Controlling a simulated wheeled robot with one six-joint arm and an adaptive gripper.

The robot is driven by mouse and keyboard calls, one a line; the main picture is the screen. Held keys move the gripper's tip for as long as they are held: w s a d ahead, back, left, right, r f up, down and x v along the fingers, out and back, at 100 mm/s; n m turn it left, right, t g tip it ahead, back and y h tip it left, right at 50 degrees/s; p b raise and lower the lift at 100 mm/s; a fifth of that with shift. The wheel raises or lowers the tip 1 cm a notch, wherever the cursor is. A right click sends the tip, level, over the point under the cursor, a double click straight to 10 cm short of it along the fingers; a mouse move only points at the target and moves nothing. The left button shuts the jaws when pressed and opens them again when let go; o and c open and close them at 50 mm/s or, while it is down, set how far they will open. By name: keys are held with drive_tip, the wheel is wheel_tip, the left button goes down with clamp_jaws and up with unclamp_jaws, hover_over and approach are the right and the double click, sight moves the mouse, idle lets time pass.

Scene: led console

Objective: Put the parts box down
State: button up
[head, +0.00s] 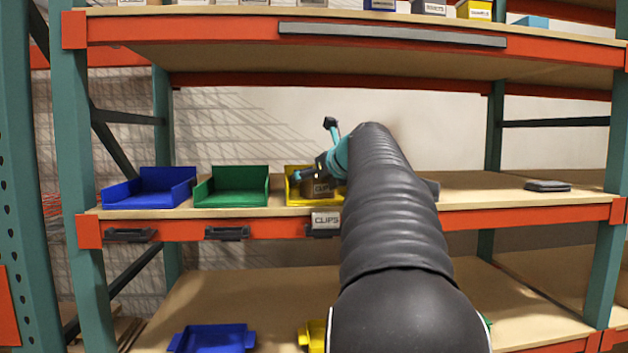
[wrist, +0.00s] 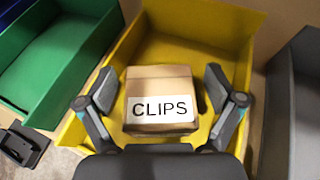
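The parts box (wrist: 160,85) is a small brown carton with a white CLIPS label. It lies within the yellow bin (wrist: 190,55) on the middle shelf; whether it rests flat on the bin floor I cannot tell. In the head view the box (head: 320,188) shows inside the yellow bin (head: 294,190), partly hidden by my gripper and arm. My gripper (wrist: 160,88) is open around the box. One finger stands on each side, with a narrow gap between finger and carton.
A green bin (head: 232,188) and a blue bin (head: 150,190) stand to the left on the middle shelf (head: 480,190). A grey bin (wrist: 295,110) is close on the right. A dark flat item (head: 547,186) lies farther right. The upper shelf (head: 350,55) spans overhead.

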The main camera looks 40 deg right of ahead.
idle(0.3)
drive_tip(key=v, duration=1.2)
drive_tip(key=shift+a+f, duration=0.1)
drive_tip(key=shift+a, duration=0.05)
drive_tip(key=s+a+f+n+g+y, duration=0.1)
drive_tip(key=s+a+f+n+g, duration=0.1)
drive_tip(key=a+f+n, duration=0.8)
drive_tip(key=s+a+f+n+g+y, duration=0.1)
drive_tip(key=s+a+f+n+g, duration=0.1)
drive_tip(key=a+f+n, duration=0.9)
drive_tip(key=s+a+f+n+g, duration=0.1)
drive_tip(key=s+a+f+n, duration=0.4)
drive_tip(key=f+n, duration=0.3)
drive_tip(key=s+a+f+n+g, duration=0.2)
drive_tip(key=s+a+f+n, duration=0.4)
drive_tip(key=s+f+n, duration=0.2)
drive_tip(key=shift+a+f, duration=0.3)
